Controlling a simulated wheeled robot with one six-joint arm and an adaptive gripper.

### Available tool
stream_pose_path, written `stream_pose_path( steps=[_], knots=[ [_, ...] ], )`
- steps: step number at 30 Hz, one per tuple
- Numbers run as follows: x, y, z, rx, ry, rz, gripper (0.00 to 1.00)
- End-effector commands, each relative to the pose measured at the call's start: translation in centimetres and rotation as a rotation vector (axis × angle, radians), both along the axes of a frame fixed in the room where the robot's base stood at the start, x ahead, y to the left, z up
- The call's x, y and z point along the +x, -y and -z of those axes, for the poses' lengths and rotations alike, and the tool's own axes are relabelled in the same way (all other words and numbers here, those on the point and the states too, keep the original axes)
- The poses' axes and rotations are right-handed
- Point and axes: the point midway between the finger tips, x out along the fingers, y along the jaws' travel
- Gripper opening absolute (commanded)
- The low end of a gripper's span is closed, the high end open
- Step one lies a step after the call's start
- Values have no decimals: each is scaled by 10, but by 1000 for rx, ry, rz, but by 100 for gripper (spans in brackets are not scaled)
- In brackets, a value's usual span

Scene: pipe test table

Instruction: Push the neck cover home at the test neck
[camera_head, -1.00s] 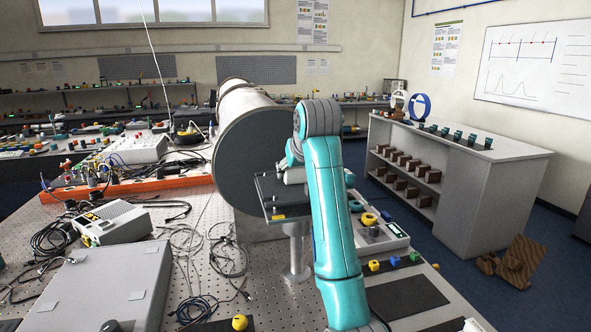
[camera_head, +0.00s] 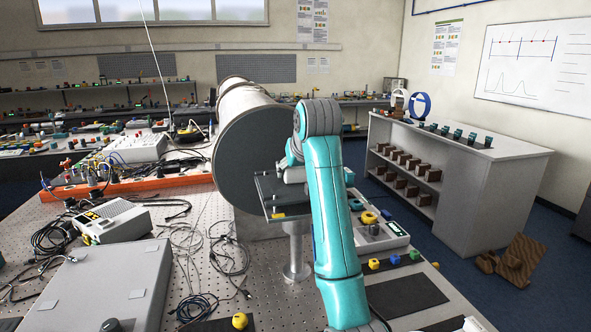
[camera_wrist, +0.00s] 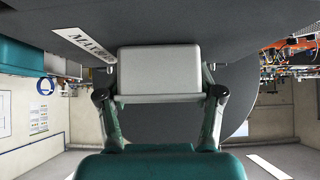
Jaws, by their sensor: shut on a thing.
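In the wrist view a pale grey block-shaped piece, which looks like the neck cover (camera_wrist: 160,72), sits between the fingers of my gripper (camera_wrist: 161,84). My gripper is shut on it. Behind it is a dark grey surface with a white label (camera_wrist: 88,44) starting "MAX". In the head view the large pipe (camera_head: 247,150) shows its dark round end towards me, with a black plate (camera_head: 284,196) on a metal post before it. My teal arm reaches to this plate and hides most of the gripper. The test neck, and whether the cover touches it, cannot be made out.
A grey case (camera_head: 105,285), a small instrument (camera_head: 112,222) and loose cables lie on the perforated table left of the post. A control box (camera_head: 380,236) and small coloured knobs are to the right. A white shelf unit (camera_head: 465,190) stands beyond.

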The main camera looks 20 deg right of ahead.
Motion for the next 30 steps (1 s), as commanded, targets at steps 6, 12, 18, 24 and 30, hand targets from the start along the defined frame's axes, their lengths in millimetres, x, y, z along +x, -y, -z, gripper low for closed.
stream_pose_path(
  steps=[6, 12, 18, 24, 30],
  knots=[
    [0, 0, 4, 0, 2, 0, 22],
    [0, 0, 8, 0, 2, 0, 22],
    [0, 0, 9, 0, 2, 0, 94],
    [0, 0, 10, 0, 1, 0, 95],
    [-2, 0, 8, 0, 0, 0, 95]
  ],
)
